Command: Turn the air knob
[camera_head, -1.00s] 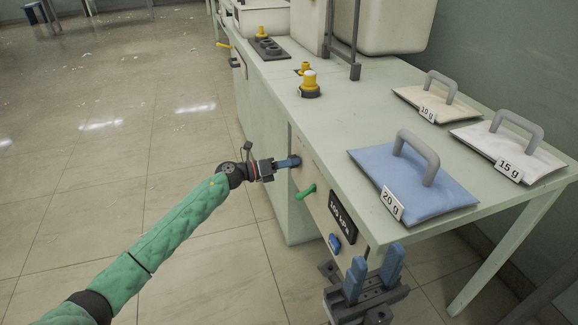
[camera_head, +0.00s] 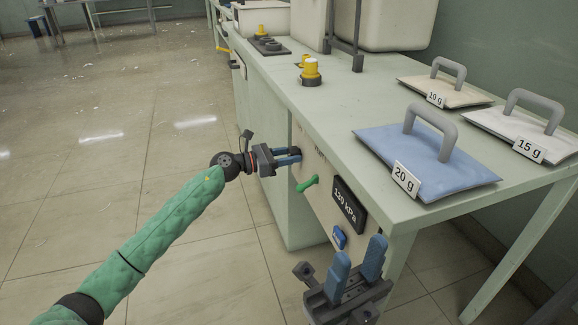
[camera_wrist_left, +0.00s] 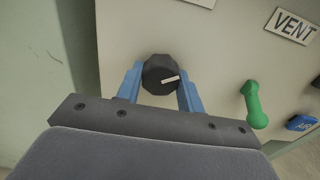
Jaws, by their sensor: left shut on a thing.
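The air knob is a black, faceted knob (camera_wrist_left: 160,74) with a white mark, on the pale front panel in the left wrist view. My left gripper (camera_wrist_left: 160,88) is shut on it, with one blue finger at each side. In the head view, my left gripper (camera_head: 290,156) reaches the panel from the left, and its fingers mostly hide the knob. A dark display (camera_head: 349,204) on the panel shows a kPa value that looks like 120. My right gripper (camera_head: 357,262) is open and empty in front of the panel's right end, its blue fingers pointing up.
A green lever (camera_head: 307,185) sits right of the knob, beside a VENT label (camera_wrist_left: 291,25). A blue button (camera_head: 339,237) is below the display. Weighted pads in blue (camera_head: 430,168), white (camera_head: 520,130) and cream (camera_head: 445,92) lie on the table. Yellow-topped knobs (camera_head: 311,72) stand behind.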

